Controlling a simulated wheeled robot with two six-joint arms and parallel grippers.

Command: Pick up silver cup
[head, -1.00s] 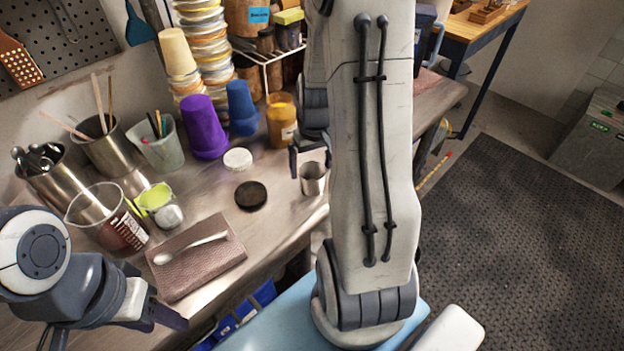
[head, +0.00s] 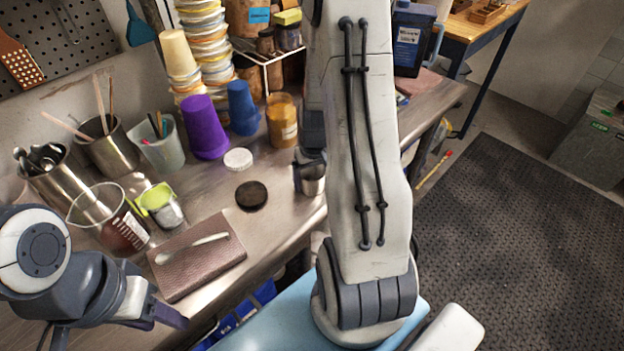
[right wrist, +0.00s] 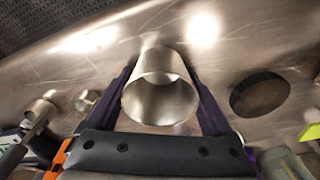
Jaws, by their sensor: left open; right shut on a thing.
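The silver cup (head: 313,183) stands upright on the metal bench near its front edge, partly covered by my right gripper and arm in the head view. In the right wrist view the cup (right wrist: 161,88) is open towards the camera, between the two dark fingers. My right gripper (right wrist: 162,85) is shut on the cup, with one finger along each side. My left gripper (head: 170,318) is open and empty at the lower left, by the bench's front edge; its fingers are only partly in view.
A black lid (head: 251,195) and a white lid (head: 238,159) lie left of the cup. An amber jar (head: 282,120) stands behind it. A pink-brown block with a spoon (head: 197,275) lies front left. A measuring beaker (head: 122,228) and several containers stand further left.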

